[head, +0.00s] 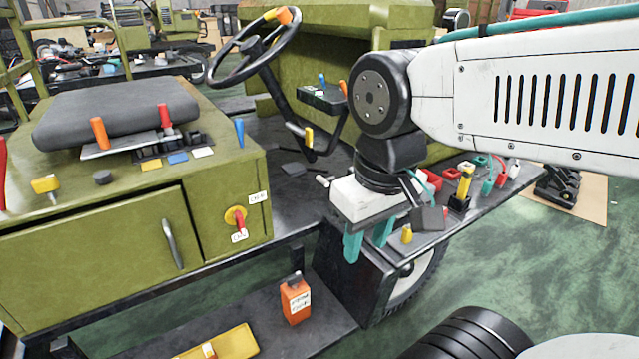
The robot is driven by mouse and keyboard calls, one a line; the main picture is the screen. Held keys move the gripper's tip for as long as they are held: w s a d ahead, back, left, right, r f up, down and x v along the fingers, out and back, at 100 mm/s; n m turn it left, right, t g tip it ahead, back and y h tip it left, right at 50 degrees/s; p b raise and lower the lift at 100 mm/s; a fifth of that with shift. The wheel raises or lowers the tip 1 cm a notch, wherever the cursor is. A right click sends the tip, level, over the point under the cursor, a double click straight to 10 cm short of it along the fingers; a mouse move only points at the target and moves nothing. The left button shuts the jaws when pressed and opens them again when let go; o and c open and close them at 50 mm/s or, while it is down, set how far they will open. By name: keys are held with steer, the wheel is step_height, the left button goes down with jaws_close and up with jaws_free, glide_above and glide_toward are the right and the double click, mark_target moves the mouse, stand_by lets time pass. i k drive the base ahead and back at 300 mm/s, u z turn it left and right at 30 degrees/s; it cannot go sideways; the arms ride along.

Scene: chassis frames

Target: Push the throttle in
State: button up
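No control is clearly labelled as the throttle at this size. A small yellow knob (407,235) stands on the edge of the dark floor plate, just right of my gripper. Another yellow knob (46,185) sits on the left of the green seat box. My gripper (368,242) has teal fingers pointing down at the plate's front edge. The fingers are apart with nothing visible between them. A yellow-handled lever (465,184) stands farther right on the plate. I cannot tell whether any knob is pulled out or in.
A steering wheel (256,46) and column stand behind. The seat box carries orange, red and blue levers, and a red-and-yellow rotary switch (236,219) on its front. An orange bottle (295,299) and a yellow case (222,345) rest on the lower step. Green floor is free at right.

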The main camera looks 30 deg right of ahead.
mark_target(325, 182)
steer(key=k, duration=0.5)
steer(key=z, duration=2)
steer(key=i, duration=1.1)
steer(key=u, duration=2)
steer(key=i, duration=0.5)
